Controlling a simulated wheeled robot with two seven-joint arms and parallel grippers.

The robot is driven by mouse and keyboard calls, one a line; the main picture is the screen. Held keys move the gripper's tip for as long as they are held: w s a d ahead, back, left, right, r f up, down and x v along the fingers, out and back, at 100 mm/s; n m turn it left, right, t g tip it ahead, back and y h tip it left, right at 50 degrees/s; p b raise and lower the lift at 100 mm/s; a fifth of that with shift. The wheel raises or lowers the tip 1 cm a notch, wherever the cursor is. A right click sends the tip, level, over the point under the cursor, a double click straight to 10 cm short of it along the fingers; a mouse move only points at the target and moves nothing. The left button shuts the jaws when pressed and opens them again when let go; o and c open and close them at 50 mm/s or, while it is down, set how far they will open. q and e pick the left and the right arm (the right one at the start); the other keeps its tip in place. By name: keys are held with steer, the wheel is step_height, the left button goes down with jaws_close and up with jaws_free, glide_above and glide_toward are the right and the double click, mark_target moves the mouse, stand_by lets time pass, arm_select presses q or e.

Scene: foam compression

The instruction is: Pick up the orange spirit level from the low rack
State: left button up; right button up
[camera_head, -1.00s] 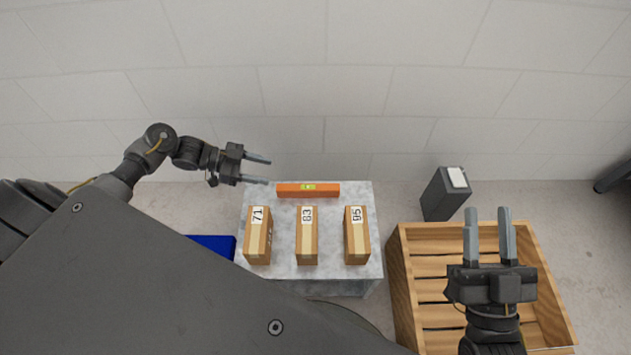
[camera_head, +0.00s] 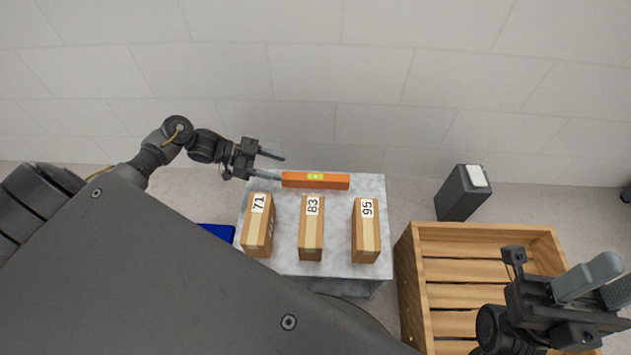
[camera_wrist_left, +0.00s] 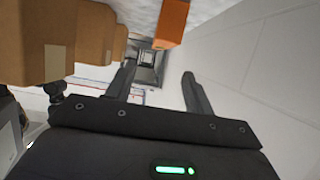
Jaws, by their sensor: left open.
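The orange spirit level (camera_head: 315,181) lies along the back edge of the low grey rack (camera_head: 290,265). It has a yellow-green label at its middle. My left gripper (camera_head: 281,168) is open and empty at the level's left end. Its lower finger is close to that end; I cannot tell whether it touches. In the left wrist view the level (camera_wrist_left: 171,22) shows at the top, beyond and between the open fingers (camera_wrist_left: 158,84). My right gripper (camera_head: 612,275) is at the far right, fingers apart, over the wooden crate's right side.
Three cardboard boxes, marked 71 (camera_head: 257,228), 83 (camera_head: 311,232) and 95 (camera_head: 365,235), stand in front of the level. A wooden crate (camera_head: 410,290) is right of the rack. A dark grey block (camera_head: 460,195) stands behind the crate. A blue item (camera_head: 218,232) lies left of the rack.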

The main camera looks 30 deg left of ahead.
arm_select(q)
steer(key=b, duration=0.1)
glide_toward(314, 176)
steer(key=x, duration=0.3)
steer(key=shift+s, duration=0.1)
steer(key=b+x, duration=0.2)
steer(key=x, duration=0.2)
steer(key=shift+d+f, duration=0.1)
steer(key=shift+f, duration=0.05)
steer(key=shift+w+d, duration=0.25)
steer(key=shift+d, duration=0.15)
jaws_close()
